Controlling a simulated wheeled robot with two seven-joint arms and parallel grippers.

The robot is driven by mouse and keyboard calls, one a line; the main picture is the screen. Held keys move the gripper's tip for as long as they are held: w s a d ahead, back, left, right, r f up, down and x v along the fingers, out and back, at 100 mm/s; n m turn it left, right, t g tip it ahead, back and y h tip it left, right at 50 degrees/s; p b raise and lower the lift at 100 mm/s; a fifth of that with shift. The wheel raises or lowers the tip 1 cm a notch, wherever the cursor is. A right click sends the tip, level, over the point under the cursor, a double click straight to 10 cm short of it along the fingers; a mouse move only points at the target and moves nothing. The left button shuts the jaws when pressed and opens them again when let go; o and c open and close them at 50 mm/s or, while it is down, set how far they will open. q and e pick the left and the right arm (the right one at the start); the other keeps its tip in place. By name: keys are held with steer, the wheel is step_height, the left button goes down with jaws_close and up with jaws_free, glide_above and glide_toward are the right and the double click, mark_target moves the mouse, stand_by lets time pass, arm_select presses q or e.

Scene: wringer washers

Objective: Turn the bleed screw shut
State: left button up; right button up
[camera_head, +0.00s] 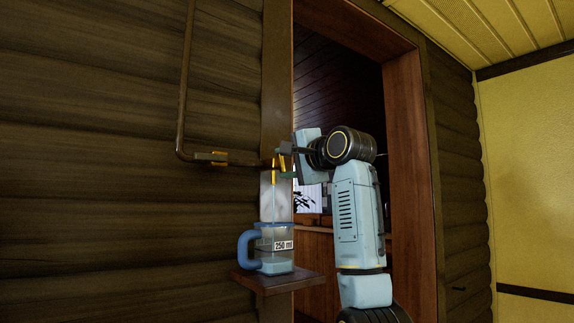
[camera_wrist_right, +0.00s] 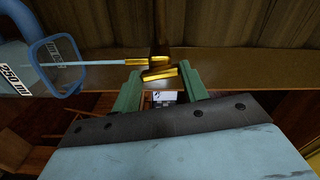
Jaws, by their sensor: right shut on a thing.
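My right gripper (camera_head: 287,165) is at the end of the wall pipe, above the jug. In the right wrist view its green fingers (camera_wrist_right: 158,92) stand on either side of the brass bleed screw (camera_wrist_right: 158,73) and are shut on it. A brass spout (camera_wrist_right: 140,61) sits beside the screw. A thin pale-blue stream runs from the spout down into the clear jug (camera_head: 273,247), which has a blue rim and handle and a "250 ml" label. Some pale liquid lies in its bottom. The screw is partly hidden by my fingers. My left gripper is not in view.
The pipe (camera_head: 186,80) comes down the log wall and bends right, with a brass fitting (camera_head: 210,157) on it. The jug stands on a small wooden shelf (camera_head: 285,284). A dark doorway opens behind my right arm; a yellow wall (camera_head: 525,180) is at the right.

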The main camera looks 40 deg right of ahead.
steer(key=shift+m, duration=1.2)
steer(key=o, duration=1)
steer(key=shift+s+b, duration=0.3)
steer(key=shift+b, duration=0.1)
steer(key=s+b, duration=0.1)
steer(key=s, duration=0.3)
steer(key=s+a+b, duration=0.1)
steer(key=s+b, duration=0.1)
steer(key=s, duration=0.2)
steer(key=s+b, duration=0.2)
steer(key=s, duration=0.2)
steer(key=shift+s+a, duration=0.2)
steer(key=shift+s, duration=0.2)
